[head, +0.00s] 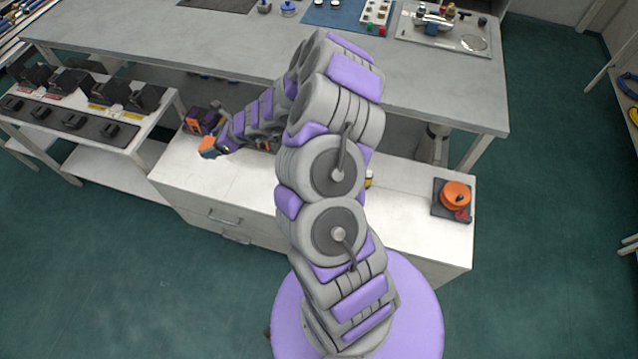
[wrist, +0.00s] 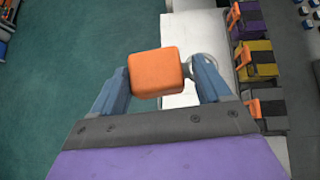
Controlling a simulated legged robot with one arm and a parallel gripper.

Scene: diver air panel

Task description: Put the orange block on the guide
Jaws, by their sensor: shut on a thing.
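The orange block (wrist: 156,72) sits between the two blue-grey fingers of my gripper (wrist: 158,80) in the wrist view. The gripper is shut on it. In the head view the block (head: 208,147) and my gripper (head: 212,152) are at the left end of the white cabinet, by its edge. In the wrist view green floor lies behind the block on the left and the white cabinet top on the right. I cannot tell any height above the cabinet. I cannot make out for certain which thing is the guide.
The white cabinet (head: 400,205) carries an orange round knob on a dark plate (head: 455,198) at its right end. Purple and yellow units with orange handles (wrist: 257,60) stand to the right in the wrist view. A grey workbench (head: 130,45) stands behind; a side table holds black devices (head: 72,82).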

